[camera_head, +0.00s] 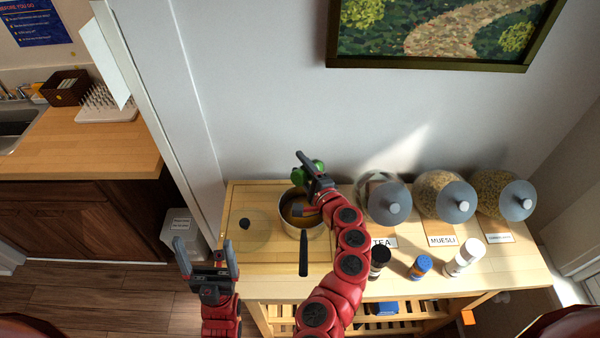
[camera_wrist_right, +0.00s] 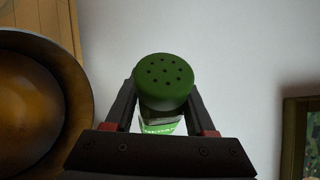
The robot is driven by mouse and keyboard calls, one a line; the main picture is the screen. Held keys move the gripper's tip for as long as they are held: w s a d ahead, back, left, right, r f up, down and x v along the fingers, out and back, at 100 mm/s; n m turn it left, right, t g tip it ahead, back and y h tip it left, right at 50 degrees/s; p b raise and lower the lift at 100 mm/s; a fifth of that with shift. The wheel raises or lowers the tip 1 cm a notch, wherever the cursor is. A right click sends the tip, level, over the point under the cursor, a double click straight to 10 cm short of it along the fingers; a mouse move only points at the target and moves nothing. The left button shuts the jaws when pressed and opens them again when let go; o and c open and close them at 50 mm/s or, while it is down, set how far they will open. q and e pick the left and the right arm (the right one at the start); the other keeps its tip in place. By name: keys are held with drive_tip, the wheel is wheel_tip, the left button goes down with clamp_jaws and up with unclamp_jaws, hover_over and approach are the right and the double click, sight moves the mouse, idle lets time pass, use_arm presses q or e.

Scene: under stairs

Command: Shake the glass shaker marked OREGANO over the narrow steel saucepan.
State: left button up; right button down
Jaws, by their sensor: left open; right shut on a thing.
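The steel saucepan (camera_head: 303,231) stands on the wooden table, brown inside, its black handle toward me. It also shows at the left of the right wrist view (camera_wrist_right: 84,92). My right gripper (camera_head: 309,170) is shut on a green-capped shaker (camera_head: 298,177), held in the air near the pan's back rim. In the right wrist view the shaker's (camera_wrist_right: 164,82) holed green cap faces the camera. My left gripper (camera_head: 206,252) is open and empty at the table's left front corner.
A glass lid (camera_head: 250,225) with a dark knob lies left of the pan. Black-capped (camera_head: 379,256), blue-capped (camera_head: 421,267) and white-capped (camera_head: 466,256) shakers stand front right. Jars of tea (camera_head: 384,201), muesli (camera_head: 446,196) and another food (camera_head: 503,196) stand behind, near the wall.

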sight(303, 166)
drive_tip(key=shift+s+a+r+n+t+y+b, duration=0.1)
drive_tip(key=shift+r+n+t+y+b, duration=0.35)
drive_tip(key=shift+n+b, duration=1.95)
drive_tip(key=shift+s+a+r+n+t+y+b, duration=0.1)
drive_tip(key=shift+r+n+t+y+b, duration=0.7)
drive_tip(key=shift+b, duration=2.85)
drive_tip(key=shift+r+n+t+y+b, duration=0.1)
drive_tip(key=shift+n+t+b, duration=0.05)
drive_tip(key=shift+n+b, duration=2.4)
drive_tip(key=shift+r+m+b, duration=0.15)
drive_tip(key=shift+m+b, duration=0.2)
drive_tip(key=shift+m, duration=0.1)
wheel_tip(303, 166, up, 3)
drive_tip(key=shift+f+p, duration=0.1)
drive_tip(key=shift+p, duration=0.75)
drive_tip(key=shift+f, duration=0.15)
wheel_tip(303, 166, down, 3)
drive_tip(key=b, duration=0.3)
drive_tip(key=shift+s+r, duration=0.1)
drive_tip(key=shift+r, duration=0.1)
